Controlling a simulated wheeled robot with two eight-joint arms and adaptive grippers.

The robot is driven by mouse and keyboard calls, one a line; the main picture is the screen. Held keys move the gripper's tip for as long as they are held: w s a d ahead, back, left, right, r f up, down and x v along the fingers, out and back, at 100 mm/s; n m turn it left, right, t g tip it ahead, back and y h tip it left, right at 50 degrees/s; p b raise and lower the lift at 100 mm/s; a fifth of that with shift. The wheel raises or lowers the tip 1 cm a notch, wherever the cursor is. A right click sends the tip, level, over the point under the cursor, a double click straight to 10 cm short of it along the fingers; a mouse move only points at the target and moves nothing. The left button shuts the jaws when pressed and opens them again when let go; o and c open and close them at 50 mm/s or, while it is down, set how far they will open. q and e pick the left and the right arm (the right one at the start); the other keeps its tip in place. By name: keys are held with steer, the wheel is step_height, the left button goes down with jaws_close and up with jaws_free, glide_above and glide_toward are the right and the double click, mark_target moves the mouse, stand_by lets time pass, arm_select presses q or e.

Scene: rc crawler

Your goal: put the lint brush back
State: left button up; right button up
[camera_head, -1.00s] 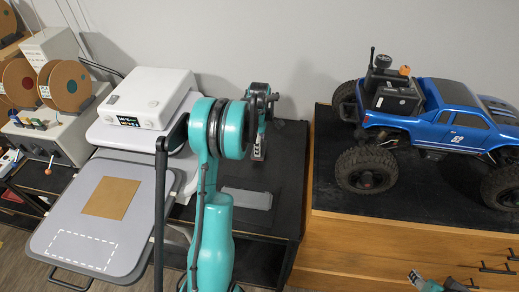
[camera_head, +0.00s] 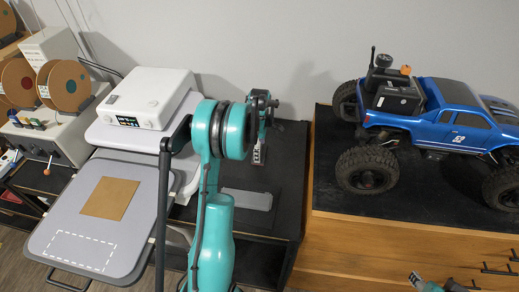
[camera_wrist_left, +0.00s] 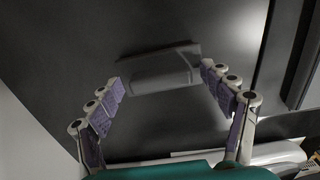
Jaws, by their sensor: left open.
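I cannot surely pick out a lint brush in either view. A flat grey oblong piece (camera_head: 247,200) lies on the black table top (camera_head: 287,160), right of my left arm's teal link. In the left wrist view a grey oblong piece (camera_wrist_left: 155,80) with a raised far edge lies ahead of the fingertips; it looks like the same piece. My left gripper (camera_head: 259,154) hangs above the table behind that piece, seen nearly edge-on. In the left wrist view the left gripper (camera_wrist_left: 163,85) is open, with nothing between its purple pads. Part of my right gripper (camera_head: 416,279) shows at the bottom edge.
A white heat press (camera_head: 150,97) with a grey plate (camera_head: 75,215) bearing a brown square (camera_head: 110,198) stands left. A blue crawler truck (camera_head: 455,127) stands on a black-topped wooden cabinet (camera_head: 380,240) at right. Spools (camera_head: 70,85) stand far left.

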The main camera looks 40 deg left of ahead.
arm_select(q)
step_height(320, 180, up, 12)
steer(key=p, duration=0.2)
steer(key=s+d+r+m+t, duration=0.1)
steer(key=s+d+r+m, duration=0.2)
steer(key=d+r+m, duration=0.45)
steer(key=s+d+f+m+t, duration=0.1)
steer(key=s+d+m+t, duration=0.2)
steer(key=s+d+m, duration=0.5)
steer(key=s+d+m+t, duration=0.3)
steer(key=s+d+m, duration=0.5)
steer(key=d, duration=0.5)
steer(key=shift+s+f, duration=0.35)
steer(key=shift+s, duration=0.05)
